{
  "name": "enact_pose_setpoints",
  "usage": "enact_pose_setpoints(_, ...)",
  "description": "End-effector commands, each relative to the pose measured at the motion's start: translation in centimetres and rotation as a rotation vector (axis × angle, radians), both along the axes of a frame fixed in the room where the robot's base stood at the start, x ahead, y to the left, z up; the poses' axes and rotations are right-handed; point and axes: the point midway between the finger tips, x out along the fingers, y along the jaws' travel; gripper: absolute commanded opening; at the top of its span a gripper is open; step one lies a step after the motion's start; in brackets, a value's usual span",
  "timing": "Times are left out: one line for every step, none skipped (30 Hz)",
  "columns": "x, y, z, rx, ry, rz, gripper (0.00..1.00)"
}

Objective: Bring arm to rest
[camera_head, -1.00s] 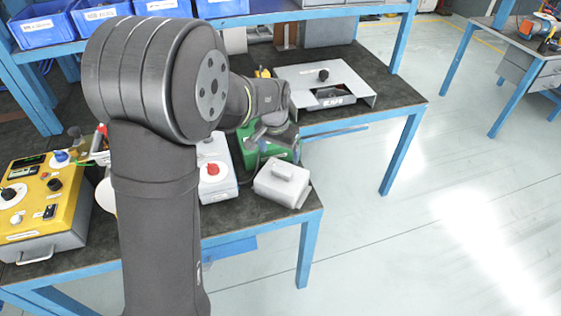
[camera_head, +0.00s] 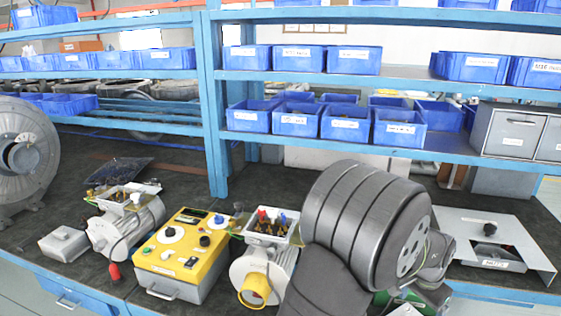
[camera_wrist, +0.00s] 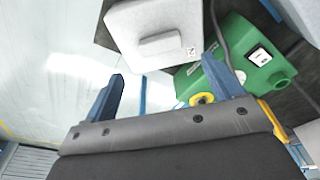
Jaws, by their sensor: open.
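My gripper (camera_wrist: 160,85) shows in the wrist view with its two blue-grey fingers spread apart and nothing between them. Beyond the fingers are a light grey box with a raised lid (camera_wrist: 148,30), a green case (camera_wrist: 245,55) and pale floor. In the head view my folded arm covers the bench right of centre and hides the gripper. Part of the green case (camera_head: 405,300) shows low beside the arm.
A yellow control box (camera_head: 182,250), motors with open terminal boxes (camera_head: 128,225) and a large grey blower (camera_head: 22,155) stand on the dark bench. A grey tray marked NUTS (camera_head: 500,245) lies at right. Blue shelves with blue bins (camera_head: 345,123) rise behind.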

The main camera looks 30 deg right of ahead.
Motion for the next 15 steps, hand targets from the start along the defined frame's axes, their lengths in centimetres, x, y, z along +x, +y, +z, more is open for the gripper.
enact_pose_setpoints(0.0, -0.1, -1.2, 0.004, 0.001, 0.0, 0.85)
enact_pose_setpoints(0.0, -0.2, -1.8, 0.005, 0.001, 0.0, 0.85)
enact_pose_setpoints(0.0, -0.3, -2.6, 0.004, 0.001, 0.0, 0.85)
enact_pose_setpoints(0.0, -0.4, -3.2, 0.005, 0.001, 0.0, 0.85)
enact_pose_setpoints(0.0, -0.5, -3.8, 0.004, 0.001, 0.0, 0.85)
enact_pose_setpoints(0.0, -0.6, -4.6, 0.004, 0.001, 0.0, 0.85)
enact_pose_setpoints(-0.1, -0.7, -5.2, 0.005, 0.001, 0.0, 0.85)
enact_pose_setpoints(-0.1, -0.8, -5.8, 0.004, 0.001, 0.0, 0.85)
enact_pose_setpoints(-0.1, -0.9, -6.5, 0.004, 0.001, 0.0, 0.85)
enact_pose_setpoints(0.0, -1.0, -7.1, 0.004, 0.001, 0.0, 0.85)
enact_pose_setpoints(0.0, -1.1, -7.6, 0.003, 0.001, 0.0, 0.85)
enact_pose_setpoints(0.0, -1.1, -8.3, 0.004, 0.001, 0.0, 0.85)
enact_pose_setpoints(0.0, -1.2, -7.1, -0.004, -0.001, -0.001, 0.85)
enact_pose_setpoints(0.0, -1.3, -6.4, -0.006, -0.001, 0.0, 0.85)
enact_pose_setpoints(0.0, -1.2, -5.9, -0.004, -0.001, 0.0, 0.85)
